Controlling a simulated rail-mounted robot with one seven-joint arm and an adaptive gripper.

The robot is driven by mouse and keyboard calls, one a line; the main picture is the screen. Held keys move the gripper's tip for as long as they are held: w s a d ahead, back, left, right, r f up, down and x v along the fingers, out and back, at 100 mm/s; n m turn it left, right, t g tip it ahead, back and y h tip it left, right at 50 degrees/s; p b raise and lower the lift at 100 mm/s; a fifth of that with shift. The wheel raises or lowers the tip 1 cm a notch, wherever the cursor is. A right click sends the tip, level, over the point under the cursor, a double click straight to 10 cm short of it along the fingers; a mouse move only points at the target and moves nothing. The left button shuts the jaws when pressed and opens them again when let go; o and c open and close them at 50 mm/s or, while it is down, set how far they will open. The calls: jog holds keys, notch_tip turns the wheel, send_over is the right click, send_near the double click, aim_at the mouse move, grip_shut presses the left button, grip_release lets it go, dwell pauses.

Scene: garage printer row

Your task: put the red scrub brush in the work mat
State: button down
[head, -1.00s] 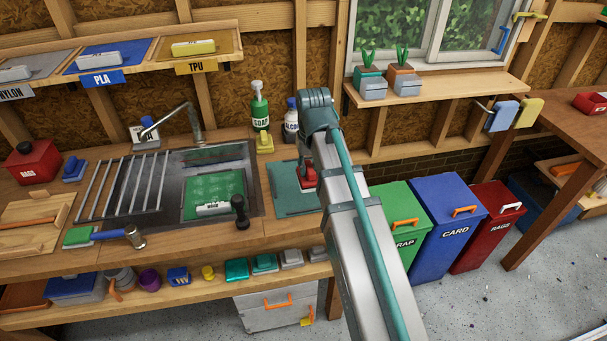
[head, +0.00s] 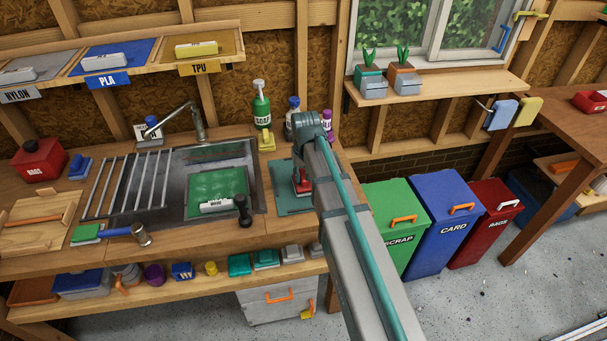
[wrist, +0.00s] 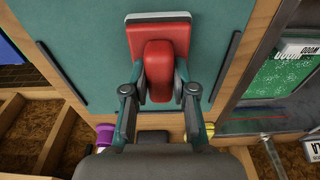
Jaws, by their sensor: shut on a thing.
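The red scrub brush (wrist: 158,42) has a red grip and block with a pale edge. In the wrist view it is between the two fingers of my gripper (wrist: 160,90), which is shut on its grip. The brush also shows in the head view (head: 303,184), partly hidden by my arm. The work mat (wrist: 95,55) is a teal sheet with dark side strips, and the brush is over it, between the strips. In the head view the mat (head: 287,202) lies right of the sink. I cannot tell whether the brush touches the mat.
The sink (head: 180,165) with a rack and green pad is left of the mat. A green soap bottle (head: 261,108), a blue-capped bottle (head: 292,112) and a purple bottle (head: 327,122) stand behind it. Coloured bins (head: 398,215) stand on the floor to the right.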

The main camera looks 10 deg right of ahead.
jog(key=shift+f, duration=0.35)
jog(key=c, duration=0.9)
grip_release()
jog(key=shift+c, duration=0.2)
jog(key=shift+r, duration=0.1)
jog(key=shift+r, duration=0.1)
notch_tip(320, 180, up, 12)
jog(key=s+b, duration=0.1)
jog(key=b, duration=0.1)
jog(key=shift+s+b, duration=0.25)
jog(key=shift+b, duration=0.15)
